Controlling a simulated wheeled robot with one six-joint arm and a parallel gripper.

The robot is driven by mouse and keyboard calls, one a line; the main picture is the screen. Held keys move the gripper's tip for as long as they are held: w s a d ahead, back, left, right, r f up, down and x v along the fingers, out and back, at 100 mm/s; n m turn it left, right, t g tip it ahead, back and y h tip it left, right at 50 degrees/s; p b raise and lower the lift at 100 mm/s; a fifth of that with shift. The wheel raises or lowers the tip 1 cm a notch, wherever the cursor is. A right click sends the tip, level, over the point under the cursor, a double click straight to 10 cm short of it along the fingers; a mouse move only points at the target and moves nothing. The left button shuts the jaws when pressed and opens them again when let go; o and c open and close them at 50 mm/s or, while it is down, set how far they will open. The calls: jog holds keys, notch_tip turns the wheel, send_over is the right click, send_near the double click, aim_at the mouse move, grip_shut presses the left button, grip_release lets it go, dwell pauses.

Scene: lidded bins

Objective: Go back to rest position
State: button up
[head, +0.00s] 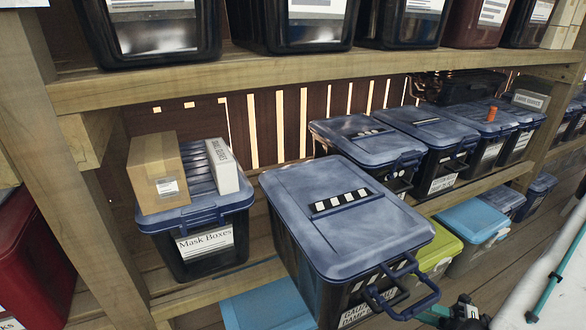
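A dark part that looks like my gripper (458,314) shows at the bottom edge, right of centre, cut off by the frame. It is just right of the handle of a large black bin with a blue lid (345,225). I cannot tell whether it touches the handle, or whether its fingers are open or shut. The bin sticks out from the middle shelf, tilted in the picture, with its lid on and a striped marker strip on top.
A "Mask Boxes" bin (205,245) carries a brown carton (157,175) and a white box (222,167). More lidded bins (430,128) line the middle shelf at right. Wooden beams (300,78) and a post (75,160) frame the shelves. Blue and green-lidded bins (472,222) sit below.

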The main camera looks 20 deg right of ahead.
jog(key=w+d+r+n+g+h, duration=0.25)
jog(key=w+d+r+h, duration=0.2)
jog(key=d+r, duration=0.65)
jog(key=w+a+r+n+g, duration=0.1)
jog(key=w+a+r+n, duration=0.1)
jog(key=r+n, duration=0.1)
jog(key=w+a+r+n+g+h, duration=0.1)
jog(key=w+a+r+n+g, duration=0.1)
jog(key=r+n, duration=0.2)
jog(key=w+a+r+n+g+h, duration=0.1)
jog(key=w+a+r+n, duration=0.1)
jog(key=r+n, duration=0.2)
notch_tip(320, 180, up, 3)
jog(key=shift+w+g, duration=0.15)
jog(key=shift+g, duration=0.2)
jog(key=s+a+r+n+g+h, duration=0.2)
jog(key=a+r+n+g, duration=0.25)
jog(key=a+n, duration=0.6)
jog(key=s+a+r+n+h, duration=0.2)
jog(key=s+a+n, duration=0.3)
jog(key=n, duration=0.4)
jog(key=s+a+r+n+t+h, duration=0.1)
jog(key=s+a+r+n+h, duration=0.1)
jog(key=s+a+n+h, duration=0.3)
jog(key=s+a+n, duration=0.1)
jog(key=a+n, duration=0.2)
jog(key=n, duration=0.1)
jog(key=shift+s+r, duration=0.25)
jog(key=shift+r, duration=0.1)
